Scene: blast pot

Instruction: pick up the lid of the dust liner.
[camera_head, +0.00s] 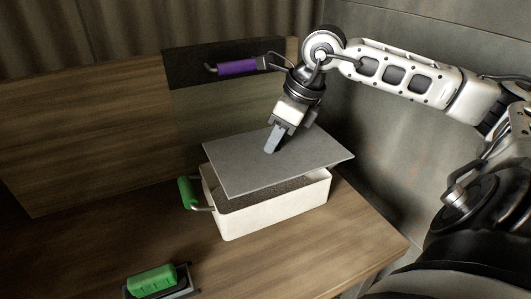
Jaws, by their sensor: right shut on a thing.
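The lid (235,168) is a flat grey panel, held a little tilted above a white box (275,217), the dust liner. A gap at the front and left shows dark grainy contents (258,193) inside the box. A green handle (187,192) sticks out from the box's left side. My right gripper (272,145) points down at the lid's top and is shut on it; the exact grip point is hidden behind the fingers. My left gripper is not in view.
A purple handle (237,67) is on a dark panel at the back. A green block on a dark holder (152,281) lies at the front left. A metal wall (395,110) stands close on the right. The wooden tabletop left of the box is clear.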

